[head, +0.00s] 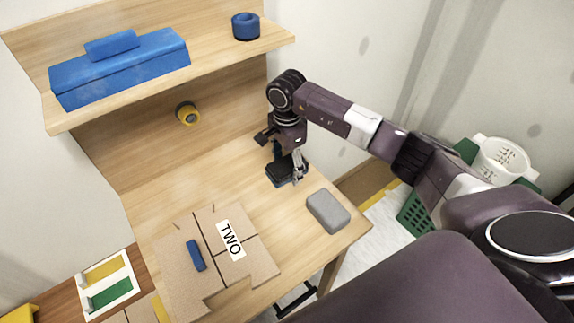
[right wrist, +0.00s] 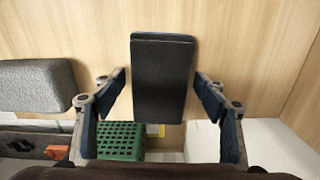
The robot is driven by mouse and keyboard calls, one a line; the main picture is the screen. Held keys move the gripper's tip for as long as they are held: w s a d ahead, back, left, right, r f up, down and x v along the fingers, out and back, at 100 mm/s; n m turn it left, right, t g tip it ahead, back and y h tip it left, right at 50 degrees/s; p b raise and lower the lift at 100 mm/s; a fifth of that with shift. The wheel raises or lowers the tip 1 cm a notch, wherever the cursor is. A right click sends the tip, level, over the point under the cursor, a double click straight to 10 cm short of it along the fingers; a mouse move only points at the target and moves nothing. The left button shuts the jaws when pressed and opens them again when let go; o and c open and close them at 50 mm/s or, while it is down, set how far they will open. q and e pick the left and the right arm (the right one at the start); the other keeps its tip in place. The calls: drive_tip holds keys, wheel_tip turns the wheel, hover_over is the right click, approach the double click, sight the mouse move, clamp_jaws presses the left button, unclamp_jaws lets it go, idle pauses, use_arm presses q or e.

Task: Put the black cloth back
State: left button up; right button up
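The black cloth (head: 281,173) looks like a dark folded block on the wooden table, near its back right part. In the right wrist view the black cloth (right wrist: 163,80) is in the middle, between the fingertips. My right gripper (head: 293,167) points down over it in the head view. Its fingers (right wrist: 162,85) are open, one on each side of the cloth, with a narrow gap showing at each side. The gripper partly hides the cloth in the head view. My left gripper is in neither view.
A grey block (head: 328,210) lies at the table's right edge. The shelf (head: 215,52) above holds blue items. A green basket (head: 415,215) stands beside the table.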

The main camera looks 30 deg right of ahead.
sight(288, 164)
drive_tip(key=shift+r+p, duration=0.15)
drive_tip(key=shift+p, duration=0.2)
drive_tip(key=shift+w+r, duration=0.15)
drive_tip(key=shift+r, duration=0.2)
wheel_tip(288, 164, up, 7)
drive_tip(key=shift+d+b, duration=0.15)
drive_tip(key=shift+b, duration=0.85)
